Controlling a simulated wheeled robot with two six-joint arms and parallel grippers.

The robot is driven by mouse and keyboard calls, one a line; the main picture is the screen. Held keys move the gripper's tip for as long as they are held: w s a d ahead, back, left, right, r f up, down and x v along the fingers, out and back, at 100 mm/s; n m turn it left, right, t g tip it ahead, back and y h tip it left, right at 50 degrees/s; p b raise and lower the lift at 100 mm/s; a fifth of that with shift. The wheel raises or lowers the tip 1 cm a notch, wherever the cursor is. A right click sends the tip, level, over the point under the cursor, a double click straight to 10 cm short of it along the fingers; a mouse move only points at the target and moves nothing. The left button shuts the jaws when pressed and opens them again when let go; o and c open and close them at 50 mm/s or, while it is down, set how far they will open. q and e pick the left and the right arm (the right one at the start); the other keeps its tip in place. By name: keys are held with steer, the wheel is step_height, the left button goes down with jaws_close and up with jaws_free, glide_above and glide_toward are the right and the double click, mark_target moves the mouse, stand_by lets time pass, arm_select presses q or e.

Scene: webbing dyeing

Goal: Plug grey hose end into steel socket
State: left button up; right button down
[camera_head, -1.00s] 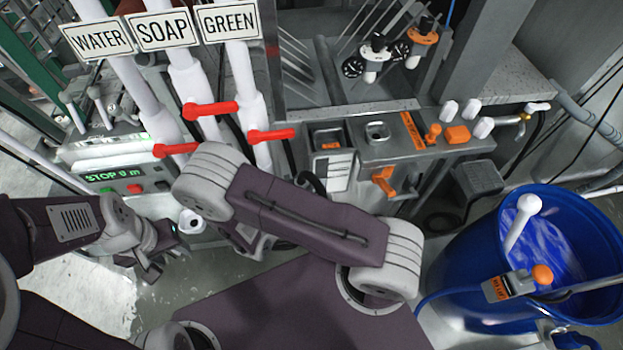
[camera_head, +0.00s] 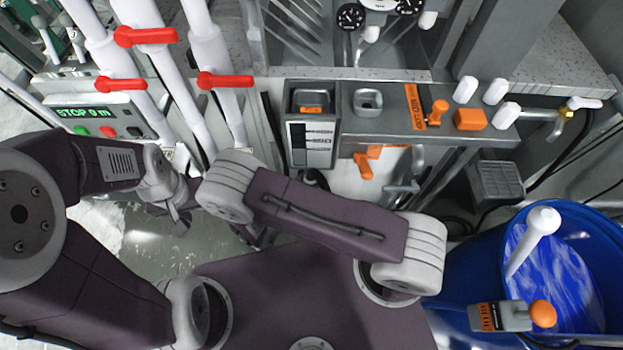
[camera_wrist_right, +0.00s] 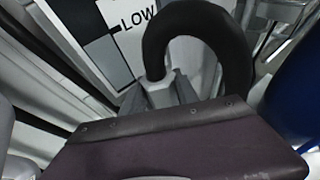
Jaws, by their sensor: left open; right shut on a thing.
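My right gripper (camera_wrist_right: 172,92) is shut on the pale grey hose end (camera_wrist_right: 160,82) in the right wrist view. A thick black hose (camera_wrist_right: 205,22) rises from it and loops over to the right. In the head view my right arm hides this gripper, and only a bit of dark hose (camera_head: 316,177) shows. My left gripper (camera_head: 178,215) is open and empty at the left, low over the floor. A square steel-rimmed opening (camera_head: 367,101) sits in the grey counter, and a steel fitting (camera_head: 405,187) is below it. I cannot tell which is the socket.
A black-and-white LOW label panel (camera_wrist_right: 115,38) stands close behind the hose end; its front also shows in the head view (camera_head: 312,145). White pipes with red handles (camera_head: 225,81) rise at the left. Orange handles (camera_head: 368,160) hang under the counter. A blue barrel (camera_head: 460,265) stands at the right.

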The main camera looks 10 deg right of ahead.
steer(key=shift+a+f+b, duration=0.1)
steer(key=shift+f+b, duration=0.95)
steer(key=shift+f, duration=0.25)
steer(key=shift+f+b, duration=1.75)
steer(key=shift+f, duration=0.4)
steer(key=c, duration=0.9)
jaws_free()
steer(key=shift+o, duration=0.2)
steer(key=shift+r, duration=0.1)
